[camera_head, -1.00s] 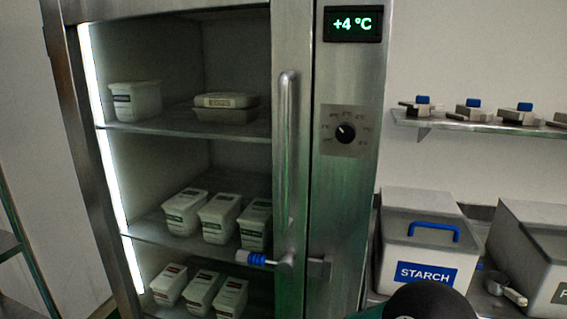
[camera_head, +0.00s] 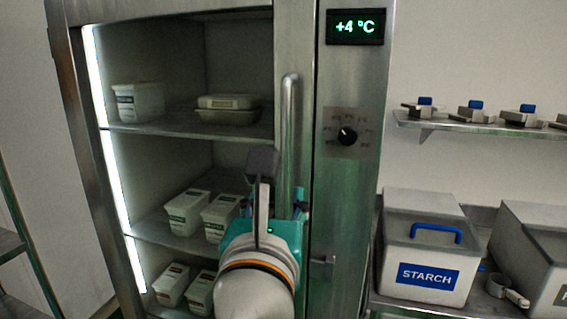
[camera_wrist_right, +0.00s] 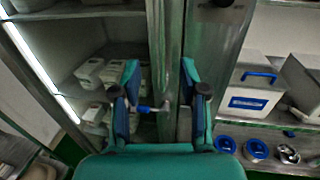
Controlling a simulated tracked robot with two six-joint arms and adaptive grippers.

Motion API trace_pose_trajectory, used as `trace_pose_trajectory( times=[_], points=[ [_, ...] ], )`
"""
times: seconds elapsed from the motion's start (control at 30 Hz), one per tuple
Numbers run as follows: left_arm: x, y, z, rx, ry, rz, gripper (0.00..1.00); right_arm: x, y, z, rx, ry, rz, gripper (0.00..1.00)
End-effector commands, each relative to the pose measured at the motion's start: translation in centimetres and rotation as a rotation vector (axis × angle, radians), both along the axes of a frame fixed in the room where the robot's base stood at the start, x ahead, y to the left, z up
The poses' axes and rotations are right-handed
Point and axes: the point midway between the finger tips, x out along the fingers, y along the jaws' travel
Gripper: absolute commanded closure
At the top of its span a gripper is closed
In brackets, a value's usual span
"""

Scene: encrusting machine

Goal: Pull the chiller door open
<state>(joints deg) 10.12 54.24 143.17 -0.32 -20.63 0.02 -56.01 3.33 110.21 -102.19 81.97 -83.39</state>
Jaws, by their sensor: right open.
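The chiller door (camera_head: 205,150) looks shut, with shelves showing through its pane. Its upright steel handle (camera_head: 289,110) runs along the right edge; the lower part is hidden by my right gripper. The right gripper (camera_head: 280,185) is open and in front of the lower handle. In the right wrist view its two fingers (camera_wrist_right: 161,88) stand apart on either side of the door edge. A blue-gripped latch lever (camera_wrist_right: 146,108) shows between them in that view; in the head view my gripper hides it. I cannot tell whether the fingers touch anything. My left gripper is not in view.
White tubs (camera_head: 188,212) stand on the shelves inside. The chiller frame carries a +4 °C display (camera_head: 355,27) and a dial (camera_head: 347,135). To the right are a starch bin (camera_head: 428,262) on a counter and a wall shelf (camera_head: 470,124) with small tools.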

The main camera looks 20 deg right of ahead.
Motion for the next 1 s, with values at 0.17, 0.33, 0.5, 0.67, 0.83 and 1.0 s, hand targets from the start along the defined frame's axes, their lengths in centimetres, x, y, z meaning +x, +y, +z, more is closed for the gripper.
trace_pose_trajectory(
  times=[0.17, 0.33, 0.5, 0.67, 0.83, 1.0],
  points=[
    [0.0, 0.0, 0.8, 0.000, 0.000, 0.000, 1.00, 3.6, -1.7, 0.1, 0.000, 0.003, -0.006, 0.57],
    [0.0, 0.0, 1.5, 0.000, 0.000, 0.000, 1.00, 7.1, -3.1, 0.1, 0.002, 0.004, -0.005, 0.57],
    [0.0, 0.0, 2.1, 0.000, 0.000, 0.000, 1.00, 10.0, -4.3, 0.0, -0.001, 0.004, -0.003, 0.57],
    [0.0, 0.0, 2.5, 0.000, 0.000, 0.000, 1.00, 11.9, -4.9, 0.0, 0.001, 0.003, 0.000, 0.57],
    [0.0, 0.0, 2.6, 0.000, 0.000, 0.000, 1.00, 12.6, -5.2, 0.0, 0.002, 0.001, 0.002, 0.57],
    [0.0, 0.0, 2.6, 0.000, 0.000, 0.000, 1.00, 12.7, -5.2, -0.1, 0.002, 0.001, 0.003, 0.57]
  ],
)
